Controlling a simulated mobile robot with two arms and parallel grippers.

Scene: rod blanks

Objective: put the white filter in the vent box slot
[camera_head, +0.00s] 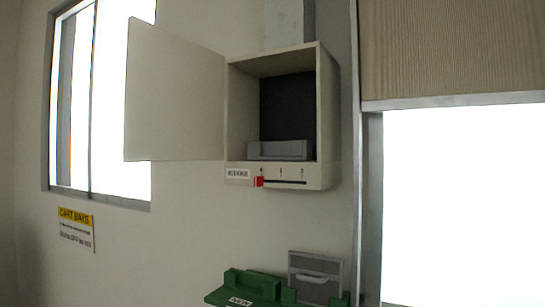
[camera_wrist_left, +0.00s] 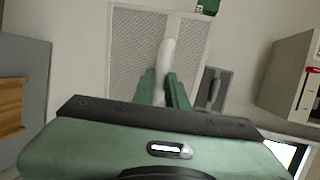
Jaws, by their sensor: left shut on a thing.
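The white filter (camera_wrist_left: 132,50) is a pale framed panel with grey mesh and a white upright handle (camera_wrist_left: 167,55). My left gripper (camera_wrist_left: 161,88) is shut on that handle in the left wrist view. The filter's lower part is hidden behind my gripper. The vent box (camera_head: 326,120) is on the wall in the head view, its door (camera_head: 175,95) swung open to the left. A grey slotted holder (camera_head: 280,151) sits on the box floor, with no filter standing in it. Neither gripper shows in the head view.
A green rack (camera_head: 243,284) stands low in the head view, with a grey filter (camera_head: 315,277) at its right. A red slider (camera_head: 259,182) is on the box's front strip. A yellow-topped sign (camera_head: 76,230) and a window (camera_head: 120,100) are at left.

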